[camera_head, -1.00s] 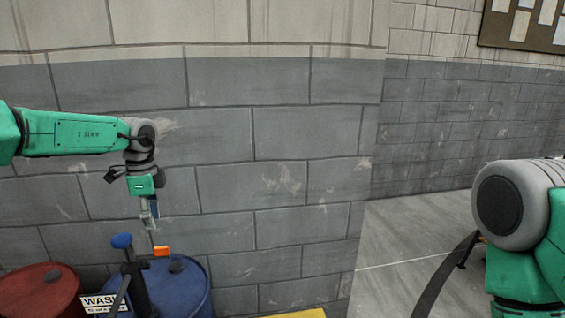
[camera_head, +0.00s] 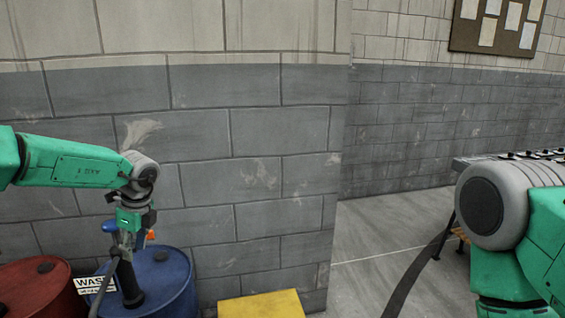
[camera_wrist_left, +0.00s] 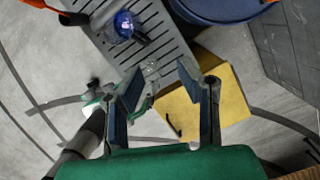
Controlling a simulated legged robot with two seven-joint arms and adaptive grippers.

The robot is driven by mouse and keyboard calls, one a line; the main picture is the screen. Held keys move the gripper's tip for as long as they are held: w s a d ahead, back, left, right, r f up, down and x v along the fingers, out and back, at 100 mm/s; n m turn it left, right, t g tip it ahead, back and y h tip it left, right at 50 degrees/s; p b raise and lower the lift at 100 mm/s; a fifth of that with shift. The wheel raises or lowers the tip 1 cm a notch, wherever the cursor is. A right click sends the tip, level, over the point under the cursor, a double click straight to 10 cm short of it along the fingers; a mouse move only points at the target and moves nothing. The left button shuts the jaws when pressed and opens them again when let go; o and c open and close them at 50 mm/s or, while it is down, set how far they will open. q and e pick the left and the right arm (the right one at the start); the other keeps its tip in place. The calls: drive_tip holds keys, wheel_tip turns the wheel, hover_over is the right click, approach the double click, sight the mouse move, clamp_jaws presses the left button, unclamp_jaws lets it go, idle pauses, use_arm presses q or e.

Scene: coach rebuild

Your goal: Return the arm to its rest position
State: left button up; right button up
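My left arm comes in from the left in the head view, with its forearm nearly level and its wrist bent down. My left gripper (camera_head: 128,240) hangs in front of the blue barrel, partly overlapped with a dark post and a blue knob. In the left wrist view, the left gripper (camera_wrist_left: 160,72) is open, with its two fingers apart and nothing between them. My right arm shows as a large grey and green joint at the right of the head view; its gripper is out of the picture.
A blue barrel (camera_head: 172,283) and a red barrel (camera_head: 35,290) stand at lower left, by a waste sign (camera_head: 95,283). A yellow box (camera_head: 262,305) stands beside them. A grey slatted surface (camera_wrist_left: 160,30) lies below the left gripper. Floor at right is partly open.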

use_arm(q)
drive_tip(key=s+d+f+m+t+y, duration=0.1)
drive_tip(key=s+d+f+m+t, duration=0.15)
drive_tip(key=s+f+m, duration=1.05)
drive_tip(key=s+d+f+m+t+y, duration=0.1)
drive_tip(key=s+d+f+m+t, duration=0.4)
drive_tip(key=m, duration=1.4)
drive_tip(key=s+f+m+g+h, duration=0.2)
drive_tip(key=s+m+g, duration=0.2)
drive_tip(key=s+m, duration=0.75)
drive_tip(key=s+f+m+g+h, duration=0.25)
drive_tip(key=s+m, duration=0.55)
drive_tip(key=s, duration=0.7)
wheel_tip(320, 180, down, 11)
drive_tip(key=d+m+b, duration=0.1)
drive_tip(key=b, duration=1)
drive_tip(key=shift+w+d+r, duration=0.15)
drive_tip(key=shift+w+r, duration=0.05)
drive_tip(key=shift+w, duration=0.2)
use_arm(e)
wheel_tip(320, 180, down, 12)
drive_tip(key=shift+d+r, duration=0.2)
drive_tip(key=shift+d, duration=0.15)
